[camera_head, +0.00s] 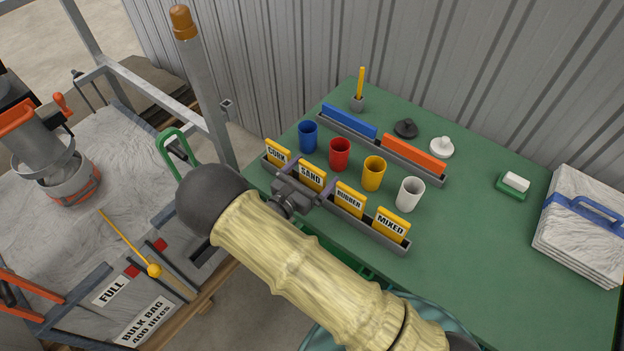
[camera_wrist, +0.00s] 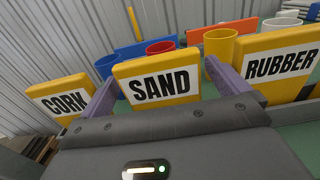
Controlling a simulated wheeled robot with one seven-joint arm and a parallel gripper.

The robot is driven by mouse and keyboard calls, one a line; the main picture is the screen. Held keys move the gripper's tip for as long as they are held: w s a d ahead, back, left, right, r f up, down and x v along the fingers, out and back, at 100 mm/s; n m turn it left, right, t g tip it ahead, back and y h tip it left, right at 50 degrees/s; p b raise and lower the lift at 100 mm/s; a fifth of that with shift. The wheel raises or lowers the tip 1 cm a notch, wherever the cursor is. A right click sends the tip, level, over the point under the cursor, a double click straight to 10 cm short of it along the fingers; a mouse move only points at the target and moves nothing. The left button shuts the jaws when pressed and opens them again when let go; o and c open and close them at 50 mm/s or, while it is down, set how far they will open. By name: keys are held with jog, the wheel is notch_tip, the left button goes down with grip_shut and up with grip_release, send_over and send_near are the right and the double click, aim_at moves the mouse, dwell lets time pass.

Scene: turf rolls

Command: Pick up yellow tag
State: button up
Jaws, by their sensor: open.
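Several yellow tags with black lettering stand upright in a grey rack (camera_head: 373,231) on the green table (camera_head: 470,265). The CORK tag (camera_head: 278,153) is leftmost, followed by the SAND tag (camera_head: 312,176), the RUBBER tag (camera_head: 350,200) and the MIXED tag (camera_head: 391,225). My gripper (camera_head: 308,179) is open at the SAND tag. In the wrist view the SAND tag (camera_wrist: 158,86) stands between its purple fingers, with a gap showing toward the right finger. The CORK tag (camera_wrist: 60,97) and the RUBBER tag (camera_wrist: 275,65) lie outside the fingers. The tags' lower parts are hidden by my gripper.
Behind the rack stand a blue cup (camera_head: 308,136), red cup (camera_head: 340,154), yellow cup (camera_head: 373,173) and white cup (camera_head: 410,194). A second rack holds a blue bar (camera_head: 349,121) and an orange bar (camera_head: 414,155). A corrugated wall (camera_head: 480,70) bounds the table's back.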

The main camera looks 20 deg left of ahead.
jog(key=shift+c, duration=0.2)
jog(key=c, duration=1)
notch_tip(320, 180, up, 10)
jog(key=shift+r+b, duration=0.1)
jog(key=shift+b, duration=0.6)
